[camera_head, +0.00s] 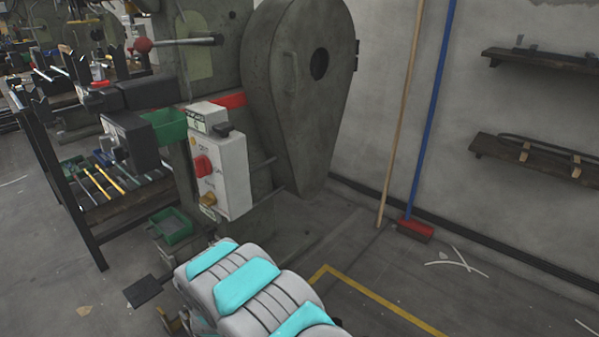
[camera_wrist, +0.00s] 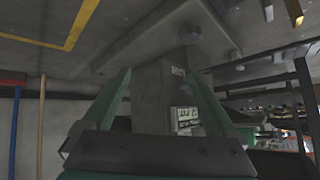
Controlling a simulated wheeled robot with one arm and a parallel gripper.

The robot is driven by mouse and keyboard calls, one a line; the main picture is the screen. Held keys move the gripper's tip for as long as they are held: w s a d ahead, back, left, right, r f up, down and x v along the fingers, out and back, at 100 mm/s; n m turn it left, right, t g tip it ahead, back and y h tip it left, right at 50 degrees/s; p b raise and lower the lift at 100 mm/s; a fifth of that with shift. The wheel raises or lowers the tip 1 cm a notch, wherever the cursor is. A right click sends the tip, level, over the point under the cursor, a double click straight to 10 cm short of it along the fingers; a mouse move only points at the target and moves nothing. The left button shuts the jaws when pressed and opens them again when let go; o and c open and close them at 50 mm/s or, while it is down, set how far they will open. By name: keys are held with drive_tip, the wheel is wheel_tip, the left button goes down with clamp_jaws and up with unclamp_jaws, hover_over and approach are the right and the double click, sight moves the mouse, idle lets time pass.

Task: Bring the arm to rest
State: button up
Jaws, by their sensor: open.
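My gripper (camera_wrist: 163,84) shows in the wrist view as two green fingers spread apart, with nothing between them. Behind the gap is a grey machine post (camera_wrist: 180,85) with a bolted base plate. My white and cyan arm is at the bottom of the head view, in front of the press. The gripper itself cannot be made out in the head view. A grey rivet press (camera_head: 295,90) with a rounded housing stands there, and its control box (camera_head: 221,162) carries a red knob.
Green bins (camera_head: 172,227) sit low beside the press. A rack of tools (camera_head: 110,205) stands at the left. Floor inside the yellow line (camera_head: 380,298) is mostly clear.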

drive_tip(key=s+d+r+g, duration=0.3)
drive_tip(key=s+d+r, duration=0.2)
drive_tip(key=d+r, duration=0.45)
drive_tip(key=s+d+r+g, duration=0.2)
drive_tip(key=s+d+r, duration=0.35)
drive_tip(key=r, duration=0.75)
drive_tip(key=s+d+r+g, duration=0.2)
drive_tip(key=s+d+r, duration=0.2)
drive_tip(key=s+d, duration=0.3)
drive_tip(key=s+d+r+g+h, duration=0.1)
drive_tip(key=s+d+r, duration=0.3)
drive_tip(key=s, duration=1)
drive_tip(key=s+d+r+g, duration=0.3)
drive_tip(key=s+d+r, duration=0.1)
drive_tip(key=s+d, duration=0.6)
drive_tip(key=shift+s+d, duration=0.25)
drive_tip(key=shift+r, duration=0.1)
